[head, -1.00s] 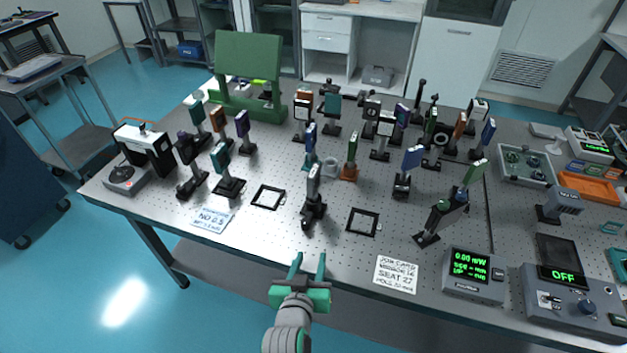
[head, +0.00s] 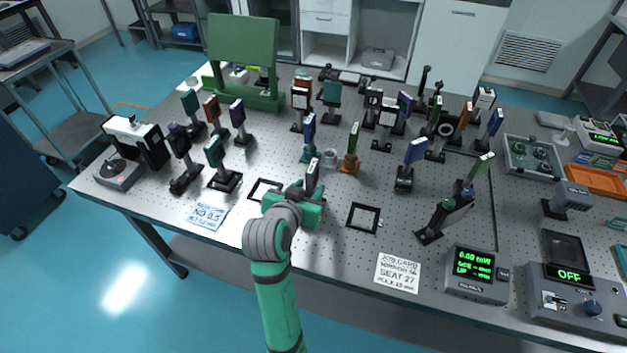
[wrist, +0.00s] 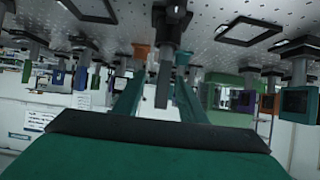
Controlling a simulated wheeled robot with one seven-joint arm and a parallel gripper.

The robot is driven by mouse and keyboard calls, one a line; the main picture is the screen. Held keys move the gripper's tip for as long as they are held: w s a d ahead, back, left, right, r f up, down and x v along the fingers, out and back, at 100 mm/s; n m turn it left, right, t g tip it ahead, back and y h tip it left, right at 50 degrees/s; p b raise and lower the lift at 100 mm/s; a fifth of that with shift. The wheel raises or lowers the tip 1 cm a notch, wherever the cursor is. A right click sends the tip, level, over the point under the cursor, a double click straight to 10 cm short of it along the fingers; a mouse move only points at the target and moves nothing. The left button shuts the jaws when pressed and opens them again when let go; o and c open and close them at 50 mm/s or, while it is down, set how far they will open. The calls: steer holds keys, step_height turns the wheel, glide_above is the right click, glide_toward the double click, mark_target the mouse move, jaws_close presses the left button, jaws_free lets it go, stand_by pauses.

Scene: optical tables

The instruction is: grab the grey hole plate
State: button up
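A thin grey plate on a dark post mount (head: 312,173) stands near the front middle of the table, seen nearly edge-on. I take it for the grey hole plate; no hole shows from this side. My gripper (head: 308,192) is right at it and hides its base and lower part. In the wrist view, which is upside down, the plate (wrist: 164,82) hangs between the two green fingers of my gripper (wrist: 162,92). White background shows between plate and left finger, so the fingers look open around it. Contact with the right finger cannot be told.
Black square frames lie flat on the table (head: 120,205) at left (head: 263,190) and right (head: 364,218) of my gripper. Several post-mounted plates stand behind, including an orange-based one (head: 351,150). Cards (head: 398,273) and a power meter (head: 476,273) occupy the front right.

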steer(key=shift+w+d+f, duration=0.1)
steer(key=shift+w+f, duration=0.2)
steer(key=shift+w, duration=0.25)
steer(key=shift+w+f, duration=0.2)
steer(key=shift+w, duration=0.05)
steer(key=shift+a+x, duration=0.2)
steer(key=shift+x, duration=1.9)
steer(key=shift+d, duration=0.1)
steer(key=c, duration=0.4)
jaws_close()
